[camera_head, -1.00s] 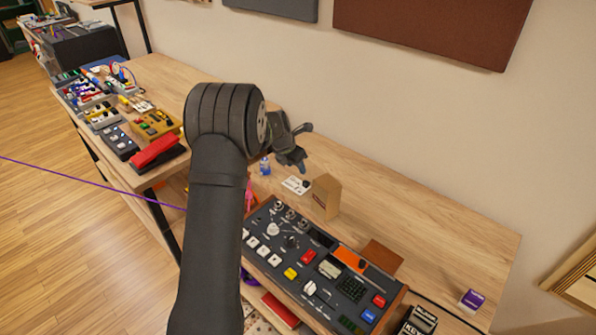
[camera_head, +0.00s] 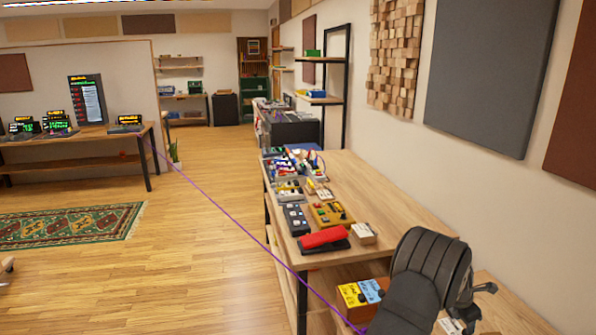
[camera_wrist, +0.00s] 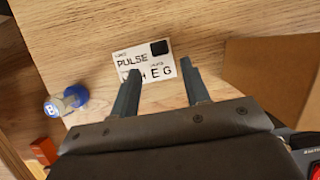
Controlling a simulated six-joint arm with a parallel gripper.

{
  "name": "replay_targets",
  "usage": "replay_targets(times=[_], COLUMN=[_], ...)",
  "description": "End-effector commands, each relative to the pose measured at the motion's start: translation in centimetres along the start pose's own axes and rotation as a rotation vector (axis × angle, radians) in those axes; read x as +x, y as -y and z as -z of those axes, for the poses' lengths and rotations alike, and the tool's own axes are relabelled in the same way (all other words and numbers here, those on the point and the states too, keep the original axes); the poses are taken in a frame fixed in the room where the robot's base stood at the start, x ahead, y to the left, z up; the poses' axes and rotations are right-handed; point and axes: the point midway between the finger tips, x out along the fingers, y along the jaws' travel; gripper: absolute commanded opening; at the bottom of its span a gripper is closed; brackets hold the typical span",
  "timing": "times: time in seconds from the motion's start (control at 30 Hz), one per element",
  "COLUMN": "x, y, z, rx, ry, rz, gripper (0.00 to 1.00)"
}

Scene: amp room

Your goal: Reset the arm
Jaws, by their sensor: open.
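My arm shows at the lower right of the head view, bent over the right-hand bench. My gripper (camera_head: 474,308) is beyond the black elbow joint and is partly hidden by it. In the wrist view my gripper (camera_wrist: 159,75) is open, its two fingers apart with nothing held between them. A white card (camera_wrist: 145,60) printed "PULSE" lies on the wooden bench (camera_wrist: 90,25) just past the fingertips. I cannot tell how high the fingers are above it.
In the wrist view, a blue-and-white cylinder (camera_wrist: 66,102) stands left of the fingers and a brown cardboard box (camera_wrist: 270,70) is at right. The head view shows a red pedal (camera_head: 323,238) and several pedals on the bench, with open wooden floor (camera_head: 190,260) at left.

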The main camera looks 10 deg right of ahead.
Motion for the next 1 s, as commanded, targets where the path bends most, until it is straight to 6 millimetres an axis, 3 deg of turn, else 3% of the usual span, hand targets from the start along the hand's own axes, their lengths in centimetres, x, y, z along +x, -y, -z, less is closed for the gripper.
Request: replay_targets(times=[0.3, 0.4, 0.53, 1.0], x=[5.4, 3.2, 2.0, 1.4], y=[0.1, 0.0, 0.0, 0.0], z=[0.2, -0.7, -1.2, -1.4], rx=[0.000, 0.001, 0.001, 0.000], ry=[-0.002, 0.002, 0.001, -0.001], rz=[0.002, -0.001, -0.001, 0.001], gripper=[0.43, 0.43, 0.43, 0.43])
